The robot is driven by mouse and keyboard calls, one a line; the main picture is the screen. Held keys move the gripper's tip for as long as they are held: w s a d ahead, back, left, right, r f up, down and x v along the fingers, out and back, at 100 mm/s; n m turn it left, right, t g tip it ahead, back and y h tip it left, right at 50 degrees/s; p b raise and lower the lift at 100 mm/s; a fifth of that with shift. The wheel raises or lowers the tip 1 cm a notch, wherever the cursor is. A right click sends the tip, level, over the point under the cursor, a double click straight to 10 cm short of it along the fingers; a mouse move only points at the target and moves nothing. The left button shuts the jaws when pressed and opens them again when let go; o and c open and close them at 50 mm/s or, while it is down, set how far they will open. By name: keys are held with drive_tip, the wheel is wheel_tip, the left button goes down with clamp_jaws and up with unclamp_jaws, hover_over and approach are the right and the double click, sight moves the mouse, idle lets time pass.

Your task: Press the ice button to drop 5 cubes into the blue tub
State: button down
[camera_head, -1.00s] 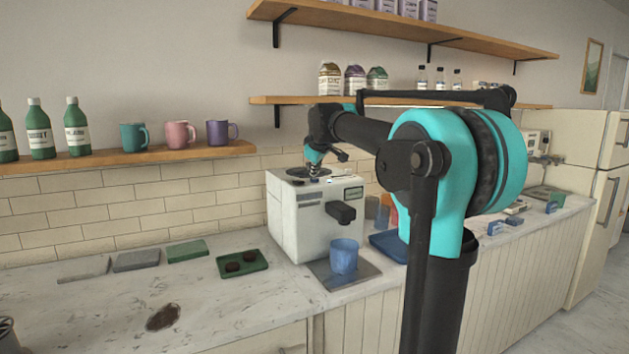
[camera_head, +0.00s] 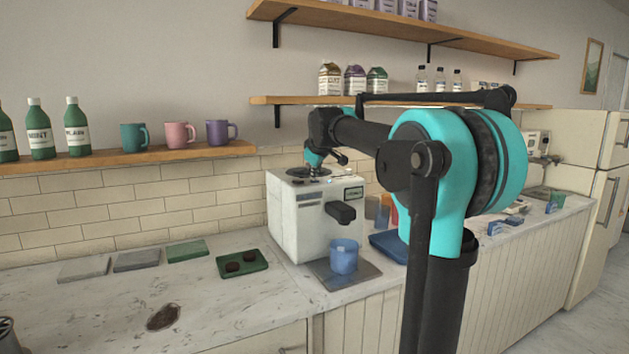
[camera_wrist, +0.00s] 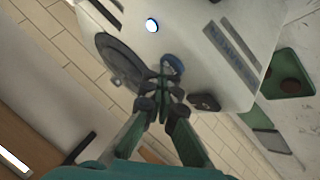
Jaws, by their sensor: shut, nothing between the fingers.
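The white machine (camera_head: 300,225) stands on the counter with a dark round lid on its top. The blue tub (camera_head: 344,257) stands upright on a grey plate at its front, under the black spout (camera_head: 342,212). Its contents are too small to make out. My gripper (camera_head: 313,172) is over the machine's top. In the wrist view my gripper (camera_wrist: 163,92) is shut and empty, its fingertips beside a round blue button (camera_wrist: 172,65). I cannot tell whether they touch it. A lit white-and-blue round spot (camera_wrist: 151,25) shows farther along the machine.
A green tray (camera_head: 243,263) with two dark pucks lies left of the machine. A blue tray (camera_head: 388,246) and cups stand to its right. A shelf (camera_head: 400,101) with cartons and bottles runs above, behind my arm.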

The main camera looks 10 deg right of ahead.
sight(315, 181)
idle(0.4)
drive_tip(key=shift+r, duration=0.9)
drive_tip(key=shift+r, duration=0.1)
drive_tip(key=shift+r, duration=2.45)
drive_tip(key=shift+s, duration=0.1)
